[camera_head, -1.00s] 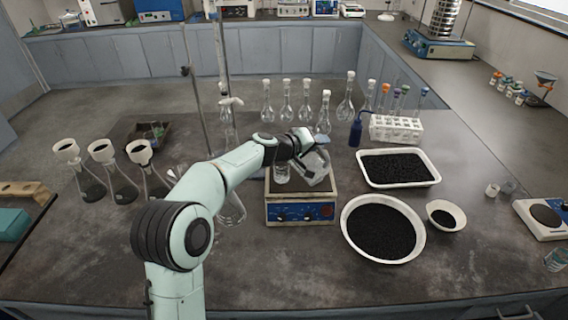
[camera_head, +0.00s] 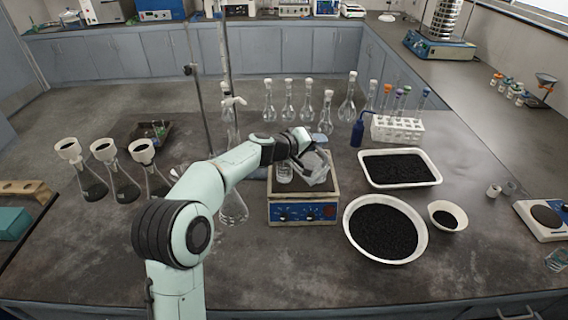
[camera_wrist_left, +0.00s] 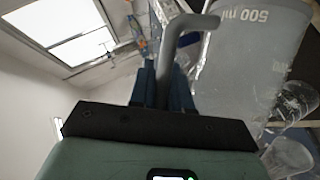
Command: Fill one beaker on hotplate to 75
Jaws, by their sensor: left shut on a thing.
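My left gripper (camera_head: 304,148) is shut on the handle of a clear jug (camera_head: 317,170), tilted over the right part of the hotplate (camera_head: 303,212). The jug (camera_wrist_left: 250,50) fills the upper right of the left wrist view, with a "500 ml" mark and its grey handle (camera_wrist_left: 172,55) between my fingers. A small clear beaker (camera_head: 284,174) stands on the hotplate's plate, left of the jug. The left wrist view shows two clear vessels (camera_wrist_left: 297,100) (camera_wrist_left: 288,155) at its right edge. The liquid level in the beaker is too small to read. My right gripper is not in view.
Flasks with funnels (camera_head: 145,175) stand at left. Several stoppered volumetric flasks (camera_head: 288,105), a blue wash bottle (camera_head: 358,132) and a white rack (camera_head: 397,130) stand behind. Trays of black grains (camera_head: 438,172) (camera_head: 426,240) lie right of the hotplate. The front bench is clear.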

